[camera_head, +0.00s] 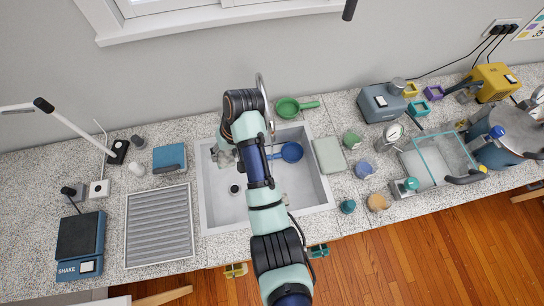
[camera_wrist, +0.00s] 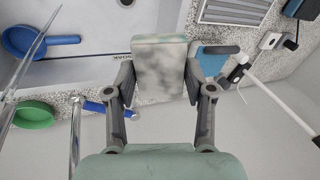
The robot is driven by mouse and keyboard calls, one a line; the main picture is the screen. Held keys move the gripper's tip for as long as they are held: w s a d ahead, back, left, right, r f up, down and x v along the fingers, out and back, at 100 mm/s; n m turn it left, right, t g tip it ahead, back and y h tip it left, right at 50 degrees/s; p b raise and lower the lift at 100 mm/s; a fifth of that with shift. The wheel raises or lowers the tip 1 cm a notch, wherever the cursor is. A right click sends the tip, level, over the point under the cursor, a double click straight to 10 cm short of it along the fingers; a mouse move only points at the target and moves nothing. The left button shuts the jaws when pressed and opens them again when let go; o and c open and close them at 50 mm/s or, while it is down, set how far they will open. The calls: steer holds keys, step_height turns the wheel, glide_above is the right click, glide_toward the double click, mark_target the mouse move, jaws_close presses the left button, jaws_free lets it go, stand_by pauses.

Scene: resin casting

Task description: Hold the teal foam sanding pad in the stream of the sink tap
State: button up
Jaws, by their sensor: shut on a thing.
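My gripper (camera_wrist: 158,82) is shut on a block-shaped pad (camera_wrist: 160,60), which I take to be the teal foam sanding pad. Its face is grey-green with pale whitish smudges. In the head view my gripper (camera_head: 225,156) is over the left part of the sink (camera_head: 222,208), and my arm hides part of the basin. The chrome tap (camera_head: 263,88) stands behind the sink, partly hidden by my arm. In the wrist view the tap (camera_wrist: 75,135) is left of the pad and apart from it. I cannot make out a water stream.
A blue ladle (camera_head: 291,152) is at the sink's right. A green pan (camera_head: 288,107) lies behind the sink. A blue box (camera_head: 169,158) and a ribbed grey rack (camera_head: 158,228) are to the left. A pale green slab (camera_head: 329,155) and several small cups are to the right.

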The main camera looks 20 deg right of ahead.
stand_by(0.3)
steer(key=a+p, duration=0.3)
steer(key=a, duration=0.6)
steer(key=d+r, duration=0.1)
steer(key=d, duration=0.2)
steer(key=d+r, duration=0.1)
steer(key=d, duration=0.2)
steer(key=d+r, duration=0.1)
steer(key=d, duration=0.2)
steer(key=shift+d+r, duration=0.15)
steer(key=shift+d, duration=0.1)
step_height(320, 180, up, 14)
steer(key=p, duration=1.4)
steer(key=shift+a, duration=0.25)
